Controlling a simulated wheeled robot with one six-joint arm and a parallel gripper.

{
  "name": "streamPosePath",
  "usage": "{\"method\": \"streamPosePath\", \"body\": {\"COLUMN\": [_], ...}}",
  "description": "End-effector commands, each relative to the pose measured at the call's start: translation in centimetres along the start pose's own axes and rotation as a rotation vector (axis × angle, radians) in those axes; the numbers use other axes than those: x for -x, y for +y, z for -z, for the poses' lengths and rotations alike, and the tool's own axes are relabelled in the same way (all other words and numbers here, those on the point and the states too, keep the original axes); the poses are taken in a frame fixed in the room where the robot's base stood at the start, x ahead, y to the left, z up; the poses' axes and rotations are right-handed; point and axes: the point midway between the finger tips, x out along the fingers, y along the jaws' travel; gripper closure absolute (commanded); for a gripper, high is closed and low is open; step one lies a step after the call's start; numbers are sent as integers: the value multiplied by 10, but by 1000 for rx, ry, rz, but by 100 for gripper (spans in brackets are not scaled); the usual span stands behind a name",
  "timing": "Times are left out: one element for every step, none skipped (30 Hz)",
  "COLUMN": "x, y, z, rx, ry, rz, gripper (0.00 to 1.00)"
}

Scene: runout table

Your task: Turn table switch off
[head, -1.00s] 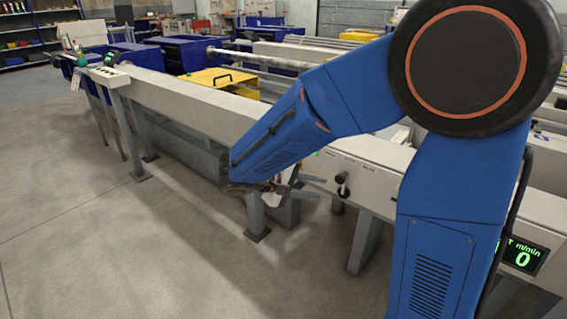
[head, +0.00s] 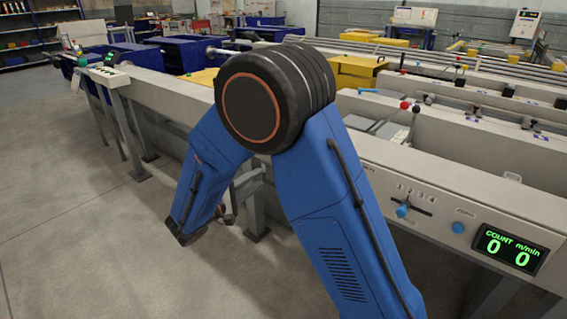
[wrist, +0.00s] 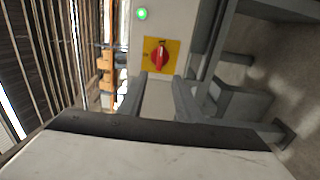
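A red rotary switch (wrist: 160,56) on a square yellow plate (wrist: 149,46) shows in the wrist view, on a pale panel. Its handle stands roughly upright in that picture; its markings are too small to read. A green lamp (wrist: 142,14) glows on the panel above it. My gripper (wrist: 163,86) is open in the wrist view, its two grey fingers apart with nothing held between them. The fingertips are just below the switch in the picture and appear not to touch it. In the head view the switch is hidden and my gripper cannot be clearly made out behind my blue arm.
The pale table (head: 470,195) carries a sliding selector with a blue knob (head: 403,211) and a green display (head: 509,250) reading zeros. Red and black levers (head: 411,108) stand behind. Grey legs (head: 256,205) are close to my arm. Open floor (head: 90,235) lies at left.

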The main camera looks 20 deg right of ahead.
Motion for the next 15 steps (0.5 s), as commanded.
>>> {"method": "streamPosePath", "body": {"x": [-10, -15, -22, -28, -32, -39, -44, -49, -56, -62, -66, -73, -78, -83, -90], "y": [0, 0, 0, 0, 0, 0, 0, 0, 0, 0, 0, 0, 0, 0, 0], "z": [-1, -1, -1, -1, -1, -1, -1, -1, -1, -1, -1, -1, -1, -1, -1], "rx": [0, 0, 0, 0, 0, 0, 0, 0, 0, 0, 0, 0, 0, 0, 0], "ry": [-3, -3, -4, -4, -3, -4, -4, -4, -4, -5, -5, -4, -4, -4, -4], "rz": [0, 0, 0, 0, 0, 1, 1, 1, 1, 1, 1, 1, 1, 1, 1], "gripper": [69, 69, 69, 69, 69, 69, 69, 69, 69, 69, 69, 69, 69, 69, 69]}}
